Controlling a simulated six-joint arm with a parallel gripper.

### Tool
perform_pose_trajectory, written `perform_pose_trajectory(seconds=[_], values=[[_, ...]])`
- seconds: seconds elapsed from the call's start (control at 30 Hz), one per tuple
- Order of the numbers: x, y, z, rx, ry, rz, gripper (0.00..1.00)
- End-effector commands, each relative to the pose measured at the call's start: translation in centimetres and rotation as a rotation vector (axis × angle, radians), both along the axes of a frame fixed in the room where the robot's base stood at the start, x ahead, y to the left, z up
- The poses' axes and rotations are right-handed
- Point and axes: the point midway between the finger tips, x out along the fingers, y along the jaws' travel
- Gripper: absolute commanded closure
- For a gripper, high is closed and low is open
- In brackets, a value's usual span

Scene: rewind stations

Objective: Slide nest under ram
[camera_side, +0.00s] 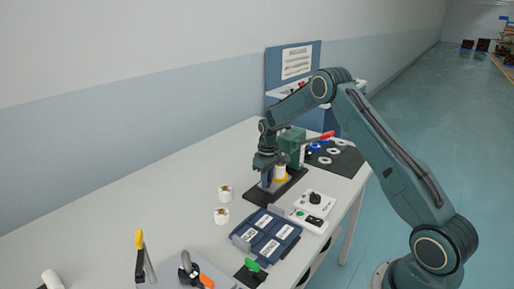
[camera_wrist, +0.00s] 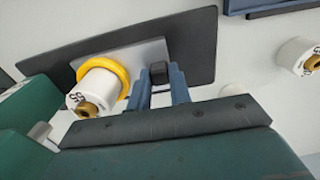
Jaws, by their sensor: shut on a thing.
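The nest is a grey sliding plate (camera_wrist: 140,55) with a yellow ring (camera_wrist: 122,72) on a black base plate (camera_wrist: 195,45). A white spool (camera_wrist: 95,88) with a brass centre sits in the yellow ring, which also shows in the side view (camera_side: 280,178). My gripper (camera_wrist: 160,88) is shut on the black knob (camera_wrist: 158,70) at the plate's end, beside the ring. The green press (camera_side: 294,143) with a red lever (camera_side: 320,137) stands behind the nest. Its green body (camera_wrist: 28,105) is at the left of the wrist view. The ram's exact alignment over the spool is unclear.
Two white spools (camera_side: 224,193) (camera_side: 221,216) stand loose on the table left of the base plate. A blue tray (camera_side: 265,236) and a white control box (camera_side: 314,207) lie in front. A black mat (camera_side: 340,160) with rings lies behind right.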

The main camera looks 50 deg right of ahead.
Motion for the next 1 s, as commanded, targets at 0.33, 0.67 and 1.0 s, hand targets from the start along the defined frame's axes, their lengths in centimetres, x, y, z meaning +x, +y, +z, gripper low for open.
perform_pose_trajectory(seconds=[0.33,0.67,1.0], values=[[0.05,-1.49,0.03,-0.002,-0.004,-0.001,1.0],[0.03,-1.42,0.02,-0.001,-0.003,0.0,0.58],[0.04,-1.41,0.67,-0.001,-0.003,0.0,0.58]])
